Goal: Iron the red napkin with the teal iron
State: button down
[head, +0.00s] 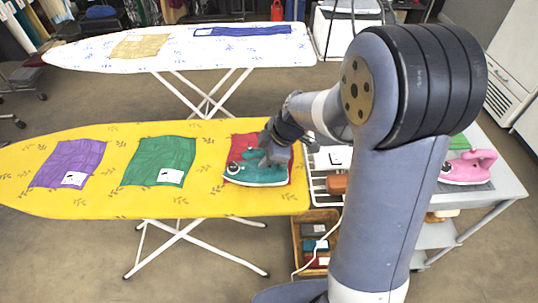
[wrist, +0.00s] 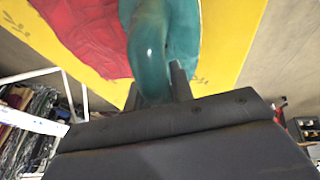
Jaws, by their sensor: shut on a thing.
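The teal iron (head: 256,170) is on the red napkin (head: 247,143) at the right end of the yellow ironing board (head: 95,204). The iron covers much of the napkin, which shows above and beside it. My gripper (head: 276,150) is shut on the iron's handle. In the wrist view the teal handle (wrist: 149,45) rises between my fingers (wrist: 160,88), with the wrinkled red napkin (wrist: 85,30) to its left. The iron's sole is hidden, so I cannot tell whether it touches the cloth.
A purple napkin (head: 69,163) and a green napkin (head: 160,160) lie on the same board, left of the red one. A pink iron (head: 468,168) stands on the grey cart (head: 501,187) at the right. A white board (head: 90,54) with tan and blue cloths stands behind.

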aim_at(231, 162)
jog(key=shift+w+a, duration=0.15)
jog(key=shift+a, duration=3.95)
jog(key=shift+w+b, duration=0.45)
jog(key=shift+w, duration=0.85)
jog(key=shift+w, duration=0.1)
jog(key=shift+w, duration=1.15)
jog(key=shift+s+d+f+b, duration=0.1)
jog(key=shift+d+b, duration=2.5)
jog(key=shift+d, duration=1.3)
jog(key=shift+d+b, duration=0.85)
jog(key=shift+d, duration=1.3)
jog(key=shift+w+d+p, duration=0.15)
jog(key=shift+w+p, duration=0.3)
jog(key=shift+w, duration=1.9)
jog(key=shift+w+a+b, duration=0.15)
jog(key=shift+a+b, duration=0.2)
jog(key=shift+a, duration=2.85)
